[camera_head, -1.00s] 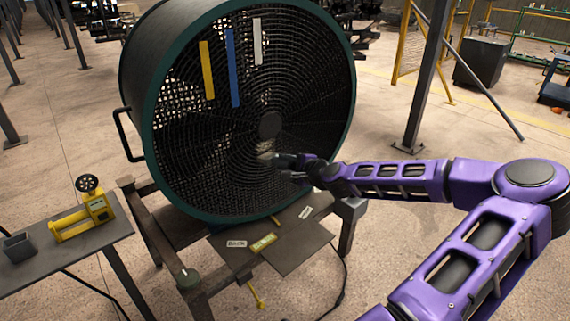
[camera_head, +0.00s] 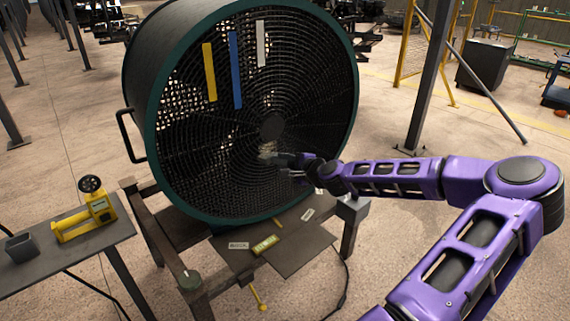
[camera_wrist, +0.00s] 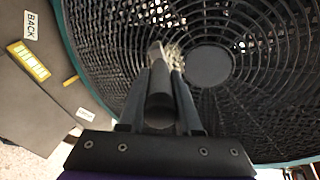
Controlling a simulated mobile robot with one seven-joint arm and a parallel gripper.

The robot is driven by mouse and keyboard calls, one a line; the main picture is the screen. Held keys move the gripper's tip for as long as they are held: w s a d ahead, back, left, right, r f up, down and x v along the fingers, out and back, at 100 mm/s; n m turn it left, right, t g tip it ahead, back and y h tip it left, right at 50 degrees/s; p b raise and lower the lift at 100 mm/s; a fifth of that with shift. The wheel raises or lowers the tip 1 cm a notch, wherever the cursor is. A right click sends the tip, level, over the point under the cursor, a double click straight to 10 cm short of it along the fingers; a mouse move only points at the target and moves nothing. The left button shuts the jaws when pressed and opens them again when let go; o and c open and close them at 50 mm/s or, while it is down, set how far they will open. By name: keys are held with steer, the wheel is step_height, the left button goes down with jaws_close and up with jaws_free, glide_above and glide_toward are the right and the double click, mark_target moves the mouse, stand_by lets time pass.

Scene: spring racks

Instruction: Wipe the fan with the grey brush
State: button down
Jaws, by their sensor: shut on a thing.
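The fan (camera_head: 215,165) is a large drum with a dark wire grille and a green rim, standing on a low stand. Three ribbons, yellow, blue and white, show on its upper grille. My gripper (camera_head: 272,158) is at the grille, just below the round hub (camera_head: 272,127). In the wrist view my gripper (camera_wrist: 163,75) is shut on the grey brush (camera_wrist: 160,108), whose dark round handle lies between the fingers. The brush's pale tip (camera_wrist: 155,50) points at the grille beside the hub. I cannot tell whether it touches the wires.
A side table (camera_head: 95,245) at the left holds a yellow device (camera_head: 88,218) and a small grey box (camera_head: 21,246). The stand's shelf (camera_head: 290,250) below the fan bears labels and a yellow-green item. A dark post (camera_head: 428,80) rises at the right.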

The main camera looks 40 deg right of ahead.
steer(key=shift+d, duration=2.05)
steer(key=shift+a, duration=2.05)
steer(key=s, duration=0.6)
steer(key=shift+a, duration=0.2)
steer(key=s, duration=0.3)
steer(key=shift+w+a, duration=0.1)
steer(key=shift+w, duration=0.1)
